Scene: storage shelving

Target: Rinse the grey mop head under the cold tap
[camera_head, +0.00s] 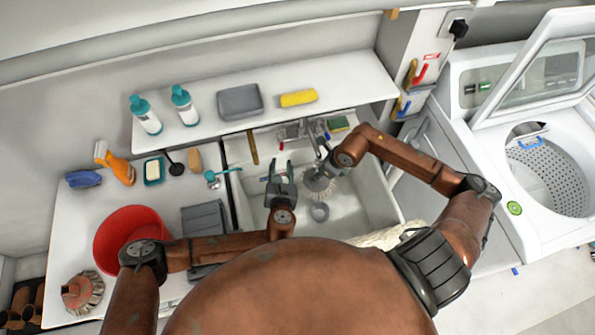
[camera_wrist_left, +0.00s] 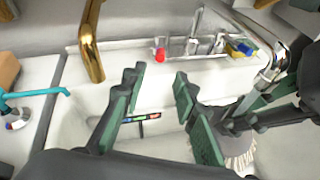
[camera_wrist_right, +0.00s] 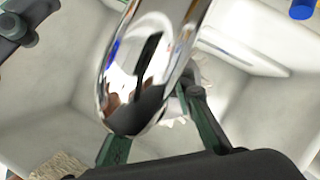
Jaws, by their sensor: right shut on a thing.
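The grey mop head (camera_head: 318,187), with pale bristles, is over the white sink (camera_head: 360,195). My right gripper (camera_head: 322,168) is shut on it. The mop head's bristles (camera_wrist_left: 238,158) also show at lower right in the left wrist view. A chrome tap (camera_head: 305,130) stands at the sink's back edge; its curved spout (camera_wrist_right: 150,70) hides much of the right gripper and mop head in the right wrist view. I cannot make out running water. My left gripper (camera_head: 281,167) is open and empty over the sink's left part, beside the mop head; its two fingers (camera_wrist_left: 157,80) are apart.
A brass spout (camera_head: 252,147) stands at the sink's back left. A red bucket (camera_head: 130,232) and a reddish brush head (camera_head: 82,292) are at left. Bottles, a grey block (camera_head: 240,101) and a yellow sponge (camera_head: 298,98) stand on the shelf. An open washing machine (camera_head: 480,90) is at right.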

